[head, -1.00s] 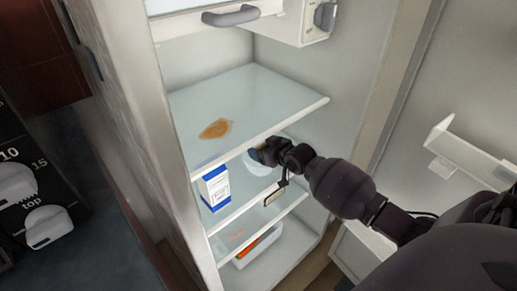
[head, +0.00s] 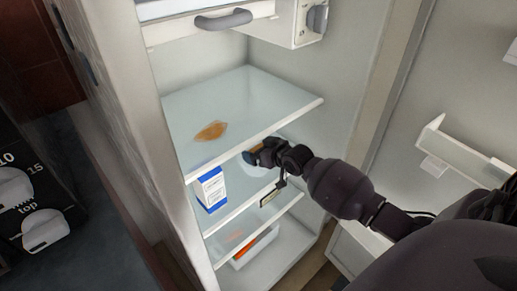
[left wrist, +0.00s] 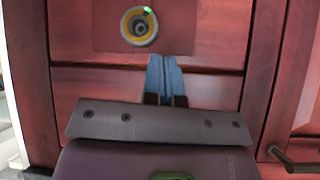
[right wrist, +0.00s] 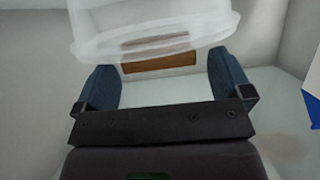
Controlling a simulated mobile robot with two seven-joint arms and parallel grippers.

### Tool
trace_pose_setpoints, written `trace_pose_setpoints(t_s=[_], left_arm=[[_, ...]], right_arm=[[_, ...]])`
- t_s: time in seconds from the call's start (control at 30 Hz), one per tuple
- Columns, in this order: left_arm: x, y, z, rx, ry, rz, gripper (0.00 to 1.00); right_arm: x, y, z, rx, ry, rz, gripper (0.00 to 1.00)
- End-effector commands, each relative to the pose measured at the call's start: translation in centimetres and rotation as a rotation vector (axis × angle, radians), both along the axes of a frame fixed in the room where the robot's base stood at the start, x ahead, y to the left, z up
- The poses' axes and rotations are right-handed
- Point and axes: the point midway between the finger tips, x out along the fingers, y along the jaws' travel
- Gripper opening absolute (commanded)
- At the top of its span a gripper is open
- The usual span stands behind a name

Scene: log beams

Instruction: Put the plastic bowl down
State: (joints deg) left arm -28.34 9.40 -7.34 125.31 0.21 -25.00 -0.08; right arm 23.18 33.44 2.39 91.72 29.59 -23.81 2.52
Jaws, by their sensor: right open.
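The translucent white plastic bowl (right wrist: 150,28) is just beyond my right gripper in the right wrist view. In the head view the bowl (head: 256,168) shows only partly on the fridge's middle level, under the top shelf, with my gripper covering some of it. My right gripper (head: 254,154) reaches into the fridge. In the right wrist view its two blue fingers (right wrist: 163,78) are wide apart, with the bowl's near edge overlapping the gap; whether they touch it is unclear. My left gripper (left wrist: 165,72) is shut and empty before reddish wooden panels.
A blue and white carton (head: 211,189) stands left of the bowl. An orange-brown flat item (head: 211,131) lies on the top glass shelf (head: 262,106). A lower bin (head: 253,248) holds something orange. The open fridge door is at the right.

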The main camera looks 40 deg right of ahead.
Motion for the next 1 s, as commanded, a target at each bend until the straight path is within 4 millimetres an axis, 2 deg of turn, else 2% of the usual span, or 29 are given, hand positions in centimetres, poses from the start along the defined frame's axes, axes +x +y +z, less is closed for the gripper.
trace_pose_setpoints(t_s=[0.03, 0.3, 0.5, 0.7, 0.87, 0.97, 1.0], left_arm=[[0.3, 0.0, 0.6, 0.000, -0.011, 0.000, 0.00], [0.3, -0.1, 1.8, -0.003, -0.028, 0.003, 0.00], [0.4, -0.2, 2.7, -0.006, -0.042, 0.005, 0.00], [0.5, -0.3, 2.9, -0.008, -0.045, 0.006, 0.00], [0.4, -0.3, 2.8, -0.008, -0.042, 0.008, 0.00], [0.4, -0.3, 2.8, -0.008, -0.042, 0.008, 0.00], [0.4, -0.3, 2.8, -0.008, -0.042, 0.008, 0.00]], right_arm=[[-0.6, -0.1, 0.8, -0.001, -0.005, -0.001, 0.97], [-4.7, -0.4, 2.7, -0.001, -0.008, -0.001, 0.97], [-7.6, -0.6, 3.8, -0.001, -0.007, -0.001, 0.97], [-9.5, -0.8, 4.3, -0.001, -0.004, -0.001, 0.97], [-10.6, -0.5, 3.9, 0.000, 0.006, 0.001, 0.97], [-12.7, 0.6, 2.1, -0.007, 0.034, 0.006, 0.97], [-14.0, 1.3, 1.1, -0.010, 0.049, 0.010, 0.97]])
